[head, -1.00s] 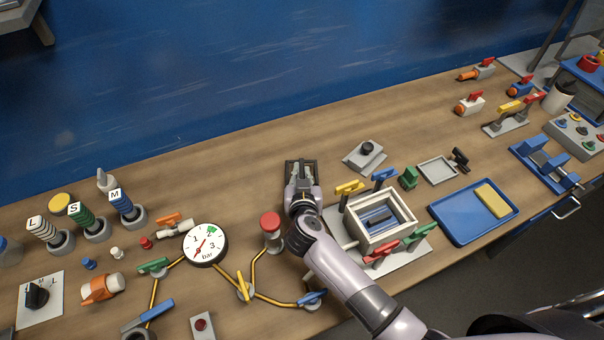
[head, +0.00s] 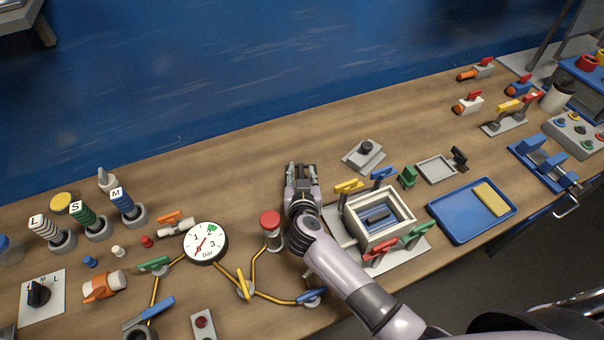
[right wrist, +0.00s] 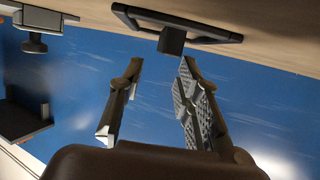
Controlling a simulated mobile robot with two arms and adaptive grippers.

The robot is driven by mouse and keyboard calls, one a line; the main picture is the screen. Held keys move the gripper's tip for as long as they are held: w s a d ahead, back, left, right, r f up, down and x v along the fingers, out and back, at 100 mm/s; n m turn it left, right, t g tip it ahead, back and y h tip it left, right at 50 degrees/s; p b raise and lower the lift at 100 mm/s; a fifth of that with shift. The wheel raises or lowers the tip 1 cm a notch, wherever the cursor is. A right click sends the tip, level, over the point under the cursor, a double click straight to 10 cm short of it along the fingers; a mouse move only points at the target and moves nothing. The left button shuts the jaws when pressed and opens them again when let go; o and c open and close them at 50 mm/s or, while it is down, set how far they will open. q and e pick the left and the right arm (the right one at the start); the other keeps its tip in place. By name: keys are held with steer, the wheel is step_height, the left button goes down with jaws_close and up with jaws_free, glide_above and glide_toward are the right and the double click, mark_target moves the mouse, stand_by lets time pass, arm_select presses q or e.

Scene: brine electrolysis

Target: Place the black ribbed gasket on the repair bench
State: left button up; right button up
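The black gasket (right wrist: 172,42) is a flat, dark frame with a block-like tab in the right wrist view. It appears to lie on the wooden bench (head: 235,170); its ribs are too small to make out. In the head view my right gripper mostly covers it. My right gripper (head: 301,168) is over the middle of the bench. In the right wrist view its two fingers (right wrist: 160,68) are spread apart with nothing between them, and the tab is just beyond the fingertips. My left gripper is not in view.
Right of my gripper stands a pale open cell box (head: 362,236) with coloured clamps around it. A grey block with a black knob (head: 365,155) is behind it. A red button post (head: 270,222) and a pressure gauge (head: 205,243) are to the left. The bench behind is clear.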

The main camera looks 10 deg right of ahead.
steer(key=shift+s+f, duration=0.3)
steer(key=shift+f, duration=0.4)
steer(key=shift+a+r, duration=0.1)
steer(key=shift+r, duration=0.4)
steer(key=v, duration=0.7)
steer(key=r+v, duration=0.1)
steer(key=v, duration=0.3)
steer(key=shift+s+r, duration=0.15)
